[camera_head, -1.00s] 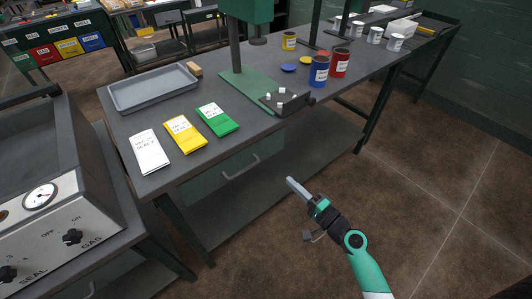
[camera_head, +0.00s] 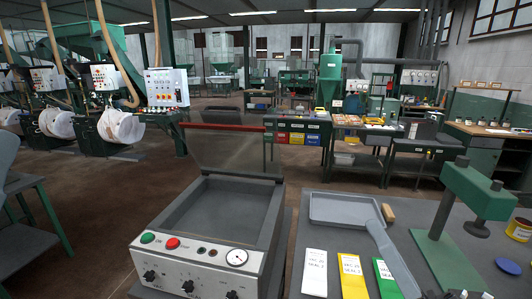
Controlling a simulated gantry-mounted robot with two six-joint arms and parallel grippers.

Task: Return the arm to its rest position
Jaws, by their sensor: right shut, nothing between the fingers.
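My right gripper (camera_head: 374,228) comes in from the bottom right of the head view. The rest of the right arm is out of the frame or hidden at the bottom edge. My left gripper is not in view.
A vacuum sealer (camera_head: 190,271) with its lid raised stands left of the bench. White (camera_head: 314,270) and yellow (camera_head: 350,268) packets lie on the bench. Open floor (camera_head: 130,200) lies left.

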